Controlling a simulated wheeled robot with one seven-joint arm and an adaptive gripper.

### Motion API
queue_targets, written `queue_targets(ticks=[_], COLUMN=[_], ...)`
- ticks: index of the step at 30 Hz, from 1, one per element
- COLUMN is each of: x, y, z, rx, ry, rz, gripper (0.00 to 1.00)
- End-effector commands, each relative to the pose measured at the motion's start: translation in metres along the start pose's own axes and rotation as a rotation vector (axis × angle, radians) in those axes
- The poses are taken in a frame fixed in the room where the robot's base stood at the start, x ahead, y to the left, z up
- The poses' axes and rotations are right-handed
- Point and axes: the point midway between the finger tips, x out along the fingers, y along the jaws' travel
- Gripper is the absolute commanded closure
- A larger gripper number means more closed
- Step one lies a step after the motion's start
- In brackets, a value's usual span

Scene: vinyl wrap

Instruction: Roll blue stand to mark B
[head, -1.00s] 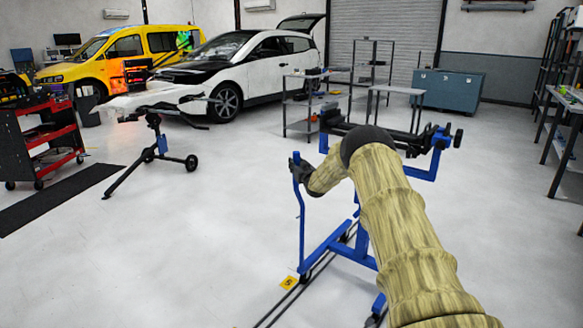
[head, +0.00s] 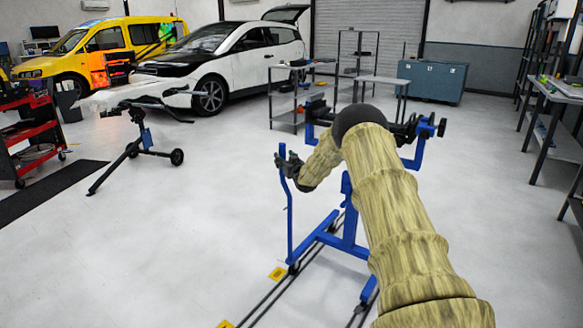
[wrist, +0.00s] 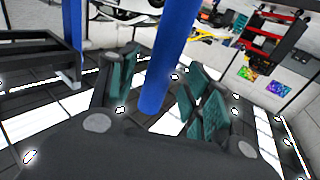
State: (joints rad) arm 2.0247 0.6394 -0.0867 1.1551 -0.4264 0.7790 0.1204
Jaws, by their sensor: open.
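The blue stand (head: 328,238) stands on casters over dark floor rails, with an upright handle post at its left and a dark roller bar on top, partly hidden by my arm. My gripper (head: 287,165) is at the top of that handle post. In the wrist view, the open gripper (wrist: 160,90) has its teal-padded fingers on either side of the blue post (wrist: 168,50). I cannot tell whether they touch it. A yellow floor mark (head: 277,273) lies beside the stand's front-left caster, and another yellow mark (head: 225,323) lies nearer, at the bottom edge. Their letters are unreadable.
Dark rails (head: 270,303) run along the floor toward me. A black tripod stand (head: 138,145) and a red cart (head: 32,140) stand at left. Grey tables (head: 380,80) and a white car (head: 225,60) are behind. The floor between is clear.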

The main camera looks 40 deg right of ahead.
Motion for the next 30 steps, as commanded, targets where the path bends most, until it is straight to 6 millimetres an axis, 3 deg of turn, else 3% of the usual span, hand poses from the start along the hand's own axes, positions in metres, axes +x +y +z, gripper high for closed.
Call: queue_targets(ticks=[15, 21, 30], x=[-0.073, -0.087, -0.09], y=[0.001, 0.001, 0.001], z=[0.001, 0.001, 0.001], rx=[0.001, 0.001, 0.0], ry=[-0.002, -0.002, -0.001], rz=[0.0, 0.0, 0.0], gripper=[0.51, 0.51, 0.51])
